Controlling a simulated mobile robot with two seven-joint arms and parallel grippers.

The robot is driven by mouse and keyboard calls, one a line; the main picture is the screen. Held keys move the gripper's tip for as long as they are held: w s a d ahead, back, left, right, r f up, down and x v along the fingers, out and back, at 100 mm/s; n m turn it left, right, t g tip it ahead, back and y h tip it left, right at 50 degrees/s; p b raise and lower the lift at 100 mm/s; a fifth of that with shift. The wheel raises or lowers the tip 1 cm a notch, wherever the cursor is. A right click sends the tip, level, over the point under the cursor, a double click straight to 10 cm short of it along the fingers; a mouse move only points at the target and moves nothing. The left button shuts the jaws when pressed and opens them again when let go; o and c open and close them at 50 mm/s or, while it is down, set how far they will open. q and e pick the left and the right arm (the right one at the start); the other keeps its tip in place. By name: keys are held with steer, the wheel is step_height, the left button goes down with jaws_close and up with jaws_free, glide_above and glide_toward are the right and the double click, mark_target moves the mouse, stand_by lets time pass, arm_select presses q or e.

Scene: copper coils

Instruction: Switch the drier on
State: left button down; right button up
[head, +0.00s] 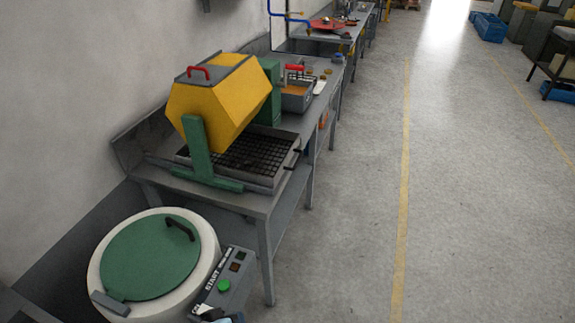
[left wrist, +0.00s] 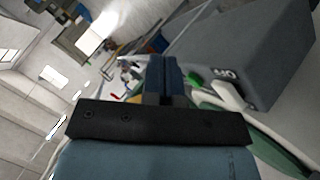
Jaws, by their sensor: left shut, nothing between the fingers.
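The drier (head: 212,245) is a round white drum at the lower left of the head view, with a green lid (head: 150,258) that lies closed and has a dark handle. A grey control box (head: 237,262) on its right side carries a green START button (head: 224,286) and two small dark switches. My left gripper (head: 222,319) just shows at the bottom edge, by the near end of the box. In the left wrist view its blue fingers (left wrist: 162,75) are shut and empty, with the green button (left wrist: 195,79) and box (left wrist: 262,50) beside them. I cannot tell whether they touch.
A grey bench stands behind the drier, bearing a yellow tumbling drum (head: 222,98) on a green stand (head: 196,150) over a dark grated tray (head: 250,150). More benches run along the wall. The floor (head: 350,220) to the right is clear.

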arm_select(q)
steer(key=s+a+f+m+t+y, duration=0.2)
steer(key=s+a+f+m+t, duration=0.1)
steer(key=s+a, duration=0.4)
steer(key=shift+a+m+y, duration=0.4)
steer(key=shift+a+m, duration=0.05)
steer(key=shift+m, duration=0.45)
steer(key=shift+s+f, duration=0.15)
